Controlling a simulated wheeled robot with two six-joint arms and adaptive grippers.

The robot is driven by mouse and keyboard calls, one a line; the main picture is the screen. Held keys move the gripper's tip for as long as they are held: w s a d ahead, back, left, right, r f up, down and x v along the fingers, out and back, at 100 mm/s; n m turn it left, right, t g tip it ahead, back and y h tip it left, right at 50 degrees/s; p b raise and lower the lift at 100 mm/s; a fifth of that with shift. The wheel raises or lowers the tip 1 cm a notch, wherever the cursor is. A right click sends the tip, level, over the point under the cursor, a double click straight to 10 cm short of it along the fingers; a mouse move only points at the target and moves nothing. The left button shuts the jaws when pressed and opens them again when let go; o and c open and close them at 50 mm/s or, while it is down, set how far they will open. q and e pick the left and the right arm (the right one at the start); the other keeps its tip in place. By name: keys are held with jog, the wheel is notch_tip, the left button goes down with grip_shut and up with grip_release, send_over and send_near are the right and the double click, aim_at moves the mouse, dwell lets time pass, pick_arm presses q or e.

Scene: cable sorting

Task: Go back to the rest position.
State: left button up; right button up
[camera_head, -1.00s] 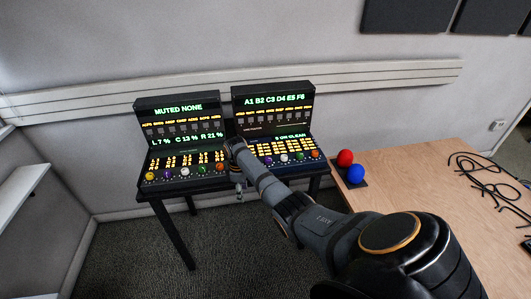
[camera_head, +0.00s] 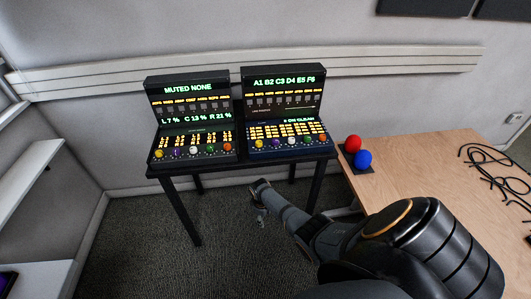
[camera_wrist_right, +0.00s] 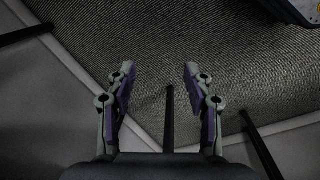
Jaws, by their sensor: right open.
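My right arm comes in from the lower right in the head view. Its gripper (camera_head: 261,212) hangs in front of the small black table, below the level of the table's top and apart from it. In the right wrist view the right gripper (camera_wrist_right: 158,85) has its two fingers spread wide, with nothing between them but carpet and a table leg beyond. My left gripper is in neither view.
A black table (camera_head: 180,206) carries two consoles, one left (camera_head: 190,105) and one right (camera_head: 284,97), with coloured knobs. Carpet (camera_head: 130,240) is free at left.

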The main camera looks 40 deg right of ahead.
jog(key=shift+s+a+f, duration=0.1)
jog(key=shift+s+f, duration=0.35)
jog(key=shift+f, duration=0.05)
jog(key=s+a+f+m, duration=0.1)
jog(key=s+a+f, duration=0.1)
jog(key=s+f, duration=0.6)
jog(key=s+a+f+m, duration=0.1)
jog(key=s+f+m, duration=0.1)
jog(key=s+f, duration=0.6)
jog(key=s+a+f+m, duration=0.1)
jog(key=s+a, duration=0.1)
jog(key=s, duration=0.8)
jog(key=s+a+f+m+t, duration=0.1)
jog(key=s+a, duration=0.1)
jog(key=s, duration=0.8)
jog(key=shift+s+a, duration=0.15)
jog(key=shift+s, duration=0.2)
